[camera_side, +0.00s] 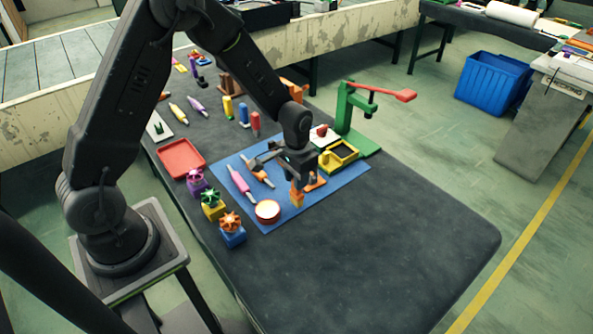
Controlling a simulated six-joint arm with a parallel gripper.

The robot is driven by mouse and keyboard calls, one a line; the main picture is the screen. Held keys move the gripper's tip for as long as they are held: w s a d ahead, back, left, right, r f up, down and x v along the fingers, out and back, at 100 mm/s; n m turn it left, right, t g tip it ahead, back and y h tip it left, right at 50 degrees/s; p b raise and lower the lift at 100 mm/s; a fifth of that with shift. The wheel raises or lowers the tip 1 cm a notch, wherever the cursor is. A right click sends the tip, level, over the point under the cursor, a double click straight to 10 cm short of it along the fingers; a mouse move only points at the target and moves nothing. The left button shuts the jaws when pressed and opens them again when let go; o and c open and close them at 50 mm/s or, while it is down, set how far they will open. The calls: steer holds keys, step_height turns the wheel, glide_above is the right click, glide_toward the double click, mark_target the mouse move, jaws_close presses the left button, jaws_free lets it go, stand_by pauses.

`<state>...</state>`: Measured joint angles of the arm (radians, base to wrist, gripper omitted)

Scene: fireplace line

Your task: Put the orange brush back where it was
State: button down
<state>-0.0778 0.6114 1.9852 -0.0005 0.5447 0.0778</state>
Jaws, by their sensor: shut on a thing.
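My gripper (298,178) points down over the right part of the blue mat (327,194). It is shut on a small upright orange thing, which looks like the orange brush (297,196). The brush's lower end shows below the fingers, close to the mat; I cannot tell whether it touches. The fingers hide its upper part. An orange block or stand (316,181) is just right of the gripper, partly hidden. Red (255,123), blue (244,114) and yellow (228,108) upright pieces of similar shape stand behind the mat.
A round orange-and-white tin (267,211), a pink tool (242,185) and an orange-and-dark tool (258,173) lie on the mat. A green press (345,118) and yellow box (338,155) stand behind right. A red tray (181,158) is left. The table's front right (400,245) is clear.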

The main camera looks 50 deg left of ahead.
steer(key=shift+f, duration=0.7)
stand_by(0.4)
steer(key=c, duration=1.2)
jaws_free()
steer(key=o, duration=0.5)
steer(key=shift+c, duration=1.4)
steer(key=shift+r, duration=2.55)
